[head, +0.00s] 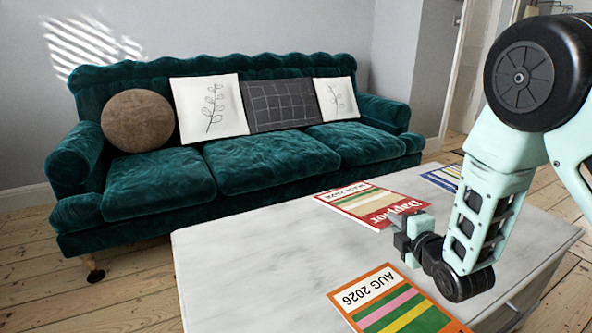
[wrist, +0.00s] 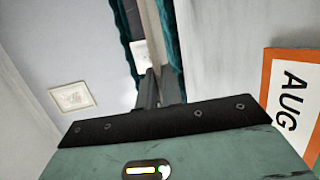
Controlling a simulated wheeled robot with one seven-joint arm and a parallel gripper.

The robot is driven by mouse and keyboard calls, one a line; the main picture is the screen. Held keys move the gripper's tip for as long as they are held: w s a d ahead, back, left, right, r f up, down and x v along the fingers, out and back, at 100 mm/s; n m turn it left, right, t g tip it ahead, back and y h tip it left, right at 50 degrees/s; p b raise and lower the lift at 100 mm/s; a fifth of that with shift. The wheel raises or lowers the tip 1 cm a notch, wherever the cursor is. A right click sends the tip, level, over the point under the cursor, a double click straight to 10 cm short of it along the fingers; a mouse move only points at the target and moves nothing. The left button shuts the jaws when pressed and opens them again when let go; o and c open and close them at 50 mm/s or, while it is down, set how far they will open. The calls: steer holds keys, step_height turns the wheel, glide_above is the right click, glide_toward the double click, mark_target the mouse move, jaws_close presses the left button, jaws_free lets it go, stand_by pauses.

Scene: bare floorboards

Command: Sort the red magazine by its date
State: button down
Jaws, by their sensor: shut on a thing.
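The red magazine (head: 365,204), with "Dapplor" in white on a red band, lies on the marble-topped table, seen upside down. A date is printed at its far end, too small to read surely. My gripper (head: 401,236) is shut on its near edge; the fingers hide part of that edge. In the wrist view my gripper's fingers (wrist: 150,88) are close together, and I cannot make out the red cover there. An orange-bordered magazine (head: 392,304) marked "AUG 2026" lies nearer me; its "AUG" corner also shows in the wrist view (wrist: 290,100).
A blue-edged magazine (head: 441,178) lies at the table's far right, partly behind my arm. The white marble table (head: 245,252) is bare on its left side. A green sofa (head: 265,162) with cushions stands behind the table.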

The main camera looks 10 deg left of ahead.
steer(key=s+a+r+n+g+y+p, duration=0.1)
steer(key=s+a+r+n+g+p, duration=0.3)
steer(key=a, duration=0.5)
steer(key=s+a+r+n+g+y+p, duration=0.25)
steer(key=s+a+r, duration=0.35)
steer(key=a, duration=0.3)
steer(key=s+a+r+n+g+y+p, duration=0.15)
steer(key=s+a+r+n+p, duration=0.3)
steer(key=a, duration=0.45)
steer(key=d+f+m+y+b, duration=0.1)
steer(key=d+f+b, duration=0.1)
steer(key=f+b, duration=0.7)
steer(key=s+d+f+m+y+b, duration=0.1)
steer(key=d+f+b, duration=0.1)
steer(key=f+b, duration=0.7)
steer(key=b, duration=0.5)
steer(key=shift+s+f+m+b, duration=0.2)
steer(key=shift+s+m+b, duration=0.05)
steer(key=shift+m+b, duration=0.1)
steer(key=c, duration=1.5)
jaws_free()
steer(key=shift+d, duration=0.15)
